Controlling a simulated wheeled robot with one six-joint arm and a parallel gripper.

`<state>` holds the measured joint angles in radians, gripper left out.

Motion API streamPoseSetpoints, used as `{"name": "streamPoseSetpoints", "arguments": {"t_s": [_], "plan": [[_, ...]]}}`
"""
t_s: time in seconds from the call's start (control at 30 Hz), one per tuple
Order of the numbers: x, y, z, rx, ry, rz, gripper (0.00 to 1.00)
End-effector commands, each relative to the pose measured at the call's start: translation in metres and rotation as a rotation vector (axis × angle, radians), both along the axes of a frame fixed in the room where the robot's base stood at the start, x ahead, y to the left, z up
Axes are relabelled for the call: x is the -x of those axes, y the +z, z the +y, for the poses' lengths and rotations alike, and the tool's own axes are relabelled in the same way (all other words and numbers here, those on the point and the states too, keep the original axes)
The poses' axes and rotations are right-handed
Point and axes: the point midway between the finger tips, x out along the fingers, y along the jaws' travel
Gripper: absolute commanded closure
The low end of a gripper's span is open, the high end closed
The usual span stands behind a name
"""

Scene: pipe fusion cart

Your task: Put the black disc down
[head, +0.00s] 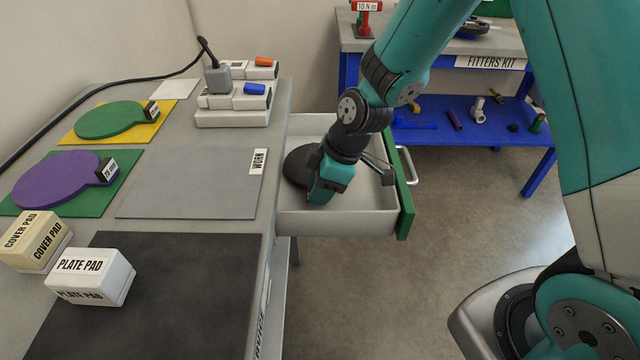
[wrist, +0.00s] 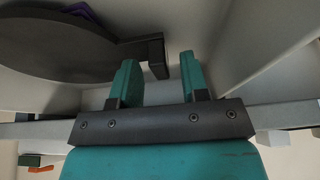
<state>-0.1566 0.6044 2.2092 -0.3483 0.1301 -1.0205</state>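The black disc (head: 297,167) lies in the open drawer (head: 350,222), partly hidden behind my gripper (head: 322,196) in the head view. In the wrist view the disc (wrist: 60,48) fills the upper left, and its upright black tab (wrist: 157,56) shows in the gap between my fingertips (wrist: 158,72). The two teal fingers stand apart, with clear space visible beside the tab. My gripper reaches down into the drawer, next to the disc. I cannot tell whether a finger touches the tab.
The drawer has pale walls and a green front (head: 404,195). On the bench are a bare grey mat (head: 190,190) labelled WORN, a purple disc (head: 55,178), a green disc (head: 108,119), a black mat (head: 150,310) and pad boxes (head: 90,276). A blue fitters' table (head: 470,130) stands behind.

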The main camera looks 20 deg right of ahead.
Motion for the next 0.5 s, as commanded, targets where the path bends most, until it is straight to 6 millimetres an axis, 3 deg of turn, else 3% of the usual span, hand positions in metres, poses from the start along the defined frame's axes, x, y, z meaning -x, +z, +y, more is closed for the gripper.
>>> {"name": "streamPoseSetpoints", "arguments": {"t_s": [0.27,0.5], "plan": [[0.000,0.005,0.000,0.000,0.000,0.000,0.59],[0.003,0.042,-0.011,0.000,-0.003,-0.006,0.59]]}}
